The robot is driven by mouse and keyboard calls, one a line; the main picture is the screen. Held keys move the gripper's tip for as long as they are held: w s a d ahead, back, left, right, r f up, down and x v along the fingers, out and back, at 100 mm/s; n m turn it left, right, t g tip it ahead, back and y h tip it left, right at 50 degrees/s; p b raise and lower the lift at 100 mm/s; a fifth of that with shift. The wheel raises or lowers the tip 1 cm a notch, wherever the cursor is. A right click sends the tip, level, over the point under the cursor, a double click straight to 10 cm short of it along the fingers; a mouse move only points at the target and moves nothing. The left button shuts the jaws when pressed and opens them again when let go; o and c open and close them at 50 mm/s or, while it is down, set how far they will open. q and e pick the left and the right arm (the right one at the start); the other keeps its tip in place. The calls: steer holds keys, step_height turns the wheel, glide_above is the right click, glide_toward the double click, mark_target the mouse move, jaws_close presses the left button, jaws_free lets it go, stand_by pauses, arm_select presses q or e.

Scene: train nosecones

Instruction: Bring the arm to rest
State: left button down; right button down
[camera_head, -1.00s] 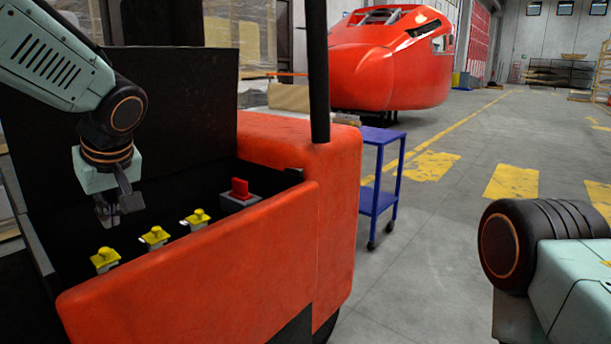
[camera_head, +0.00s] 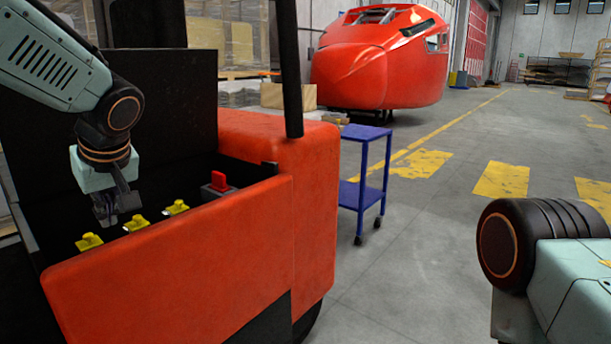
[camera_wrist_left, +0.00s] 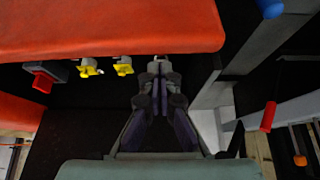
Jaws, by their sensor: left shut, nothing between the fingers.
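My left gripper (camera_head: 118,207) hangs at the left in the head view, over the dark open compartment of an orange-red vehicle (camera_head: 190,255). It is shut and empty. In the left wrist view the gripper (camera_wrist_left: 158,75) shows at the middle with its fingers together, near the vehicle's orange wall (camera_wrist_left: 110,28). My right arm shows at the lower right of the head view; its gripper is out of frame.
Yellow knobs (camera_head: 136,223) and a red switch (camera_head: 218,181) line the compartment, close to the left gripper. A blue trolley (camera_head: 363,190) stands beyond the vehicle. A red train nosecone (camera_head: 378,62) is behind. Floor at right is clear.

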arm_select(q)
steer(key=w+d+f+m+t+h, duration=0.3)
steer(key=d+f+m+h, duration=0.1)
steer(key=d+f+m, duration=0.3)
steer(key=s+d+f+m+h, duration=0.15)
steer(key=s+f, duration=0.25)
steer(key=f, duration=0.5)
steer(key=s+d+f+m, duration=0.1)
steer(key=s+d+f, duration=0.25)
steer(key=f, duration=0.45)
steer(key=s+f+g, duration=0.2)
steer(key=s+f, duration=0.4)
steer(key=s, duration=0.4)
steer(key=s+a+f+g, duration=0.1)
steer(key=s+f+g, duration=0.1)
steer(key=s+f, duration=0.4)
steer(key=s+f+g, duration=0.2)
steer(key=s+f, duration=0.4)
steer(key=s, duration=1)
steer(key=shift+a+g+y, duration=0.35)
steer(key=shift+g+y, duration=0.05)
steer(key=shift+y, duration=0.05)
